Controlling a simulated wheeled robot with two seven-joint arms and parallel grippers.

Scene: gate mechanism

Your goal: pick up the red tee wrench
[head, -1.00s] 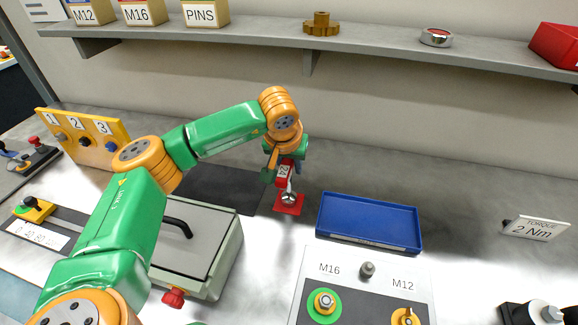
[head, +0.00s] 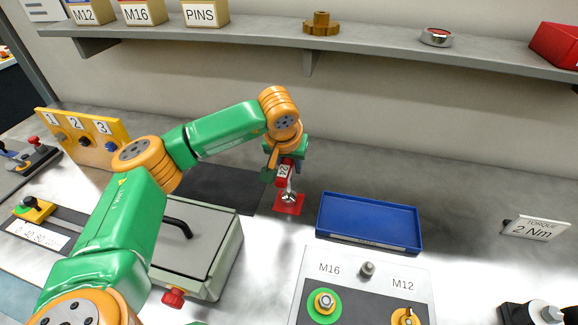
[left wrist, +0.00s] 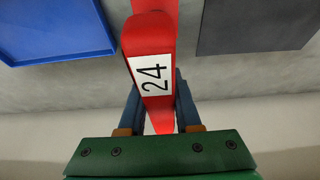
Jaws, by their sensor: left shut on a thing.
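The red tee wrench (head: 284,170) has a white label reading 24 and stands about upright at the back middle of the bench. Its silver lower end (head: 289,196) is at a small red base (head: 288,206); I cannot tell whether they touch. My left gripper (left wrist: 158,108) is shut on the wrench, with one blue finger on each side of the red body just by the label. In the head view the fingers are partly hidden by the wrist. My right gripper is not in view.
A blue tray (head: 368,222) lies right of the wrench and a dark mat (head: 215,187) left of it. A grey-green case (head: 200,245) stands under my left arm. A panel marked M16 and M12 (head: 345,262) is in front. A shelf (head: 380,42) runs along the wall.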

